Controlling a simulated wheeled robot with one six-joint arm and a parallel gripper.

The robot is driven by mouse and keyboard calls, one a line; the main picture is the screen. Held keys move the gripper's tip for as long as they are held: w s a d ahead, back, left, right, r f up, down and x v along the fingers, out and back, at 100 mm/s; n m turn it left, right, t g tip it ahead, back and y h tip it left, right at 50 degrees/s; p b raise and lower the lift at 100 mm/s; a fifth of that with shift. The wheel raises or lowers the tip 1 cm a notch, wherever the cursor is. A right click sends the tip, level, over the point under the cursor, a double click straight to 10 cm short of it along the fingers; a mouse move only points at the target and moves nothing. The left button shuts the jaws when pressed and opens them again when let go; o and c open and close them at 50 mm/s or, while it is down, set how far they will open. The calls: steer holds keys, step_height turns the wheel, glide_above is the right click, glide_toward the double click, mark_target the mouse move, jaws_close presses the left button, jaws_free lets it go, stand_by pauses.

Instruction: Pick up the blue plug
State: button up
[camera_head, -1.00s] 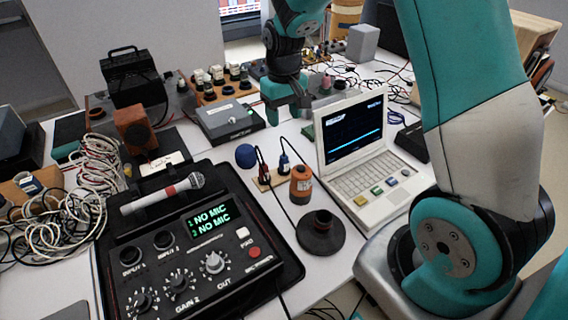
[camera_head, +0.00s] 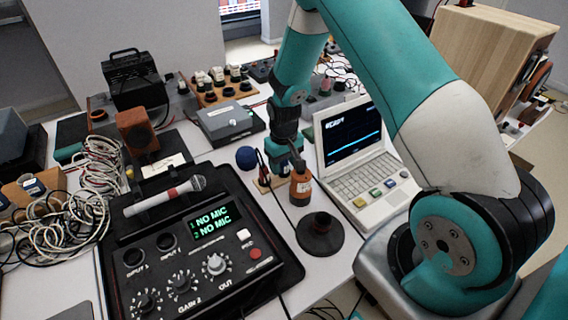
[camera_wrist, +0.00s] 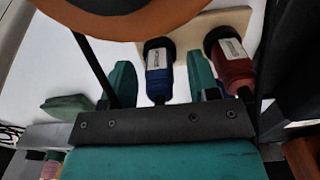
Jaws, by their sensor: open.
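The blue plug (camera_wrist: 158,80) stands in a pale wooden board (camera_wrist: 205,25) in the wrist view, with a white label on its side. My gripper (camera_wrist: 162,76) is open, with one teal finger on each side of the blue plug. Gaps show between the plug and both fingers, so it is not clamped. A red plug (camera_wrist: 232,65) stands to the right, just outside the right finger. In the head view my gripper (camera_head: 285,167) is low over the board, and the blue plug is hidden behind it.
An orange cylinder (camera_head: 300,190) stands close in front of my gripper. The laptop (camera_head: 362,160) is just to the right.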

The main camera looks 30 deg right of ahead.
steer(key=shift+f, duration=0.2)
steer(key=c, duration=1)
steer(key=shift+r, duration=0.15)
